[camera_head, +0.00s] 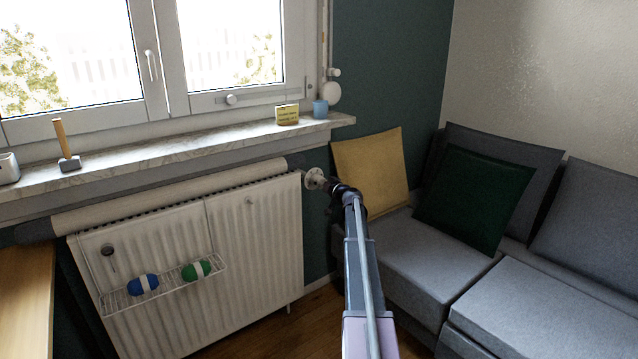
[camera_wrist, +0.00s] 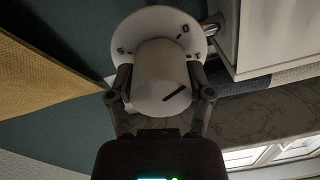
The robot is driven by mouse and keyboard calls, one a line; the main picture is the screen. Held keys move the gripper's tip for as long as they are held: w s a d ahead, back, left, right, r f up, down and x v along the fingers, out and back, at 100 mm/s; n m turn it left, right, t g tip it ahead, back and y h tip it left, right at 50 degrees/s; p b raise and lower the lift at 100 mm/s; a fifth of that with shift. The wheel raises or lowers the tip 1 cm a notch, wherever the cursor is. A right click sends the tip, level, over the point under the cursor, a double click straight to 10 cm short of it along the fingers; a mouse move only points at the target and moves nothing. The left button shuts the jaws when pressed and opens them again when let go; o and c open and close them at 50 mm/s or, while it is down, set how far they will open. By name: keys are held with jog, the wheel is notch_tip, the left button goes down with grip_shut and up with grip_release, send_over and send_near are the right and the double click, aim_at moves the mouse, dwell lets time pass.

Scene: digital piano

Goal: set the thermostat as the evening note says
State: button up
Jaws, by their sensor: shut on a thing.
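The thermostat (camera_head: 314,178) is a white round valve at the upper right end of the radiator (camera_head: 250,235). My arm reaches up to it, and my gripper (camera_head: 334,188) is at it. In the wrist view the white thermostat knob (camera_wrist: 163,78) sits between the two fingers of my gripper (camera_wrist: 162,88), which is shut on it. A black pointer line on the knob slants up to the right.
The marble windowsill (camera_head: 190,150) holds a blue cup (camera_head: 320,109) and a wooden-handled hammer (camera_head: 66,145). A wire rack (camera_head: 165,285) with blue and green items hangs on the radiator. A grey sofa (camera_head: 375,250) with a yellow cushion (camera_head: 370,170) stands close to the right.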

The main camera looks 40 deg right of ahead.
jog(key=m, duration=0.5)
jog(key=shift+w+d, duration=0.1)
jog(key=m, duration=0.4)
jog(key=shift+m, duration=0.4)
jog(key=m, duration=0.4)
jog(key=shift+m+h+b, duration=0.3)
jog(key=m, duration=0.5)
jog(key=shift+m, duration=0.3)
jog(key=m, duration=0.5)
jog(key=shift+f+m, duration=0.1)
jog(key=shift+m, duration=0.2)
jog(key=m, duration=0.4)
jog(key=shift+m+h, duration=0.3)
jog(key=shift+m, duration=0.1)
jog(key=m, duration=0.8)
jog(key=shift+m+p, duration=0.35)
jog(key=shift+m, duration=0.05)
